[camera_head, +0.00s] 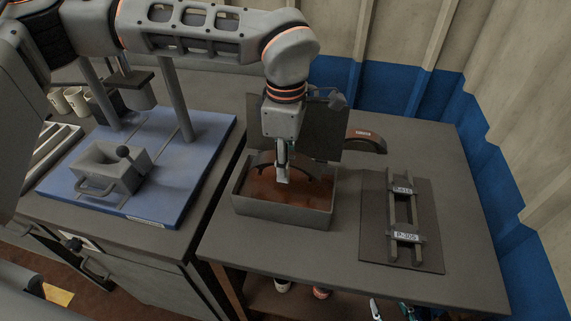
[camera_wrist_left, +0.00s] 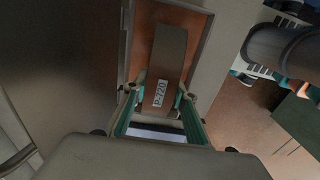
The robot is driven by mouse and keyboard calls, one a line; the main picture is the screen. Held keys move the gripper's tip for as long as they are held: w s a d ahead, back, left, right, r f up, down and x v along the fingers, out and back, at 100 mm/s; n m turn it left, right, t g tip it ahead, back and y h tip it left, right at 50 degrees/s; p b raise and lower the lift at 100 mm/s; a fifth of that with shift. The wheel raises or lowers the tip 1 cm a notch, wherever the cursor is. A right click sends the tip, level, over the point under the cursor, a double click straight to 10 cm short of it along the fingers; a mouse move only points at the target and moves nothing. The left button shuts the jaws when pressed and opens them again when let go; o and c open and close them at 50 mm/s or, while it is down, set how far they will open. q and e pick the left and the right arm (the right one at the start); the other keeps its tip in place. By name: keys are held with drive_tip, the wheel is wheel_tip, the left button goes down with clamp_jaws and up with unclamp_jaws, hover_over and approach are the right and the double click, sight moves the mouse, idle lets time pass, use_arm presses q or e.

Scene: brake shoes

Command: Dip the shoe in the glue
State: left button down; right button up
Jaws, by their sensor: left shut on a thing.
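My left gripper (camera_head: 283,178) points down into the glue tray (camera_head: 282,212), a grey open box holding reddish-brown glue. It is shut on a dark curved brake shoe (camera_head: 301,168), whose arch shows at the fingers; its lower part is hard to make out against the glue. In the left wrist view the shoe (camera_wrist_left: 170,52) lies between the teal-lined fingers, with a label reading P-720, over the tray. My right gripper (camera_head: 390,308) shows only as two separated fingertips at the bottom edge, apparently empty.
Another brake shoe (camera_head: 366,142) lies behind the tray, near a dark upright panel (camera_head: 325,119). A rack with labelled holders (camera_head: 404,237) stands on a dark plate at the right. A blue board with a grey block (camera_head: 112,170) is at the left. A corrugated wall borders the table.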

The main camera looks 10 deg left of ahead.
use_arm(q)
drive_tip(key=shift+r+p, duration=1.15)
drive_tip(key=shift+r, duration=0.8)
drive_tip(key=shift+r+p, duration=0.3)
drive_tip(key=shift+r, duration=0.2)
